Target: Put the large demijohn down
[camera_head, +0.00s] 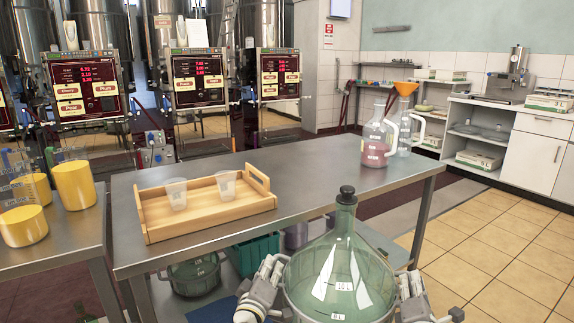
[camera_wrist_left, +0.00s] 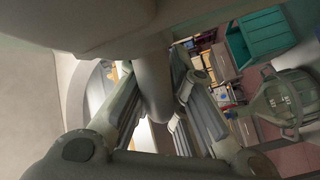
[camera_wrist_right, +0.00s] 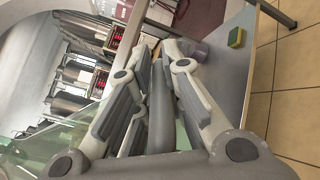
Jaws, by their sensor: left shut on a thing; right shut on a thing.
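The large demijohn (camera_head: 340,268) is a big green-tinted glass vessel with a dark stopper and volume marks. It is upright in front of the steel table's near edge, at the bottom of the head view, and its base is out of frame. My left gripper (camera_head: 272,275) is at its left side and my right gripper (camera_head: 410,290) at its right side. Both are shut on it, seemingly at handles, which the fingers mostly hide. In the left wrist view the left fingers (camera_wrist_left: 160,105) close around a rounded bar. In the right wrist view the right fingers (camera_wrist_right: 160,90) do likewise.
The steel table (camera_head: 300,165) holds a wooden tray (camera_head: 205,222) with two clear cups, a jug of pink liquid (camera_head: 377,140) and a jug with an orange funnel (camera_head: 406,90). Its front middle is clear. Below are a smaller green demijohn (camera_head: 195,273) and a teal crate (camera_head: 253,256).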

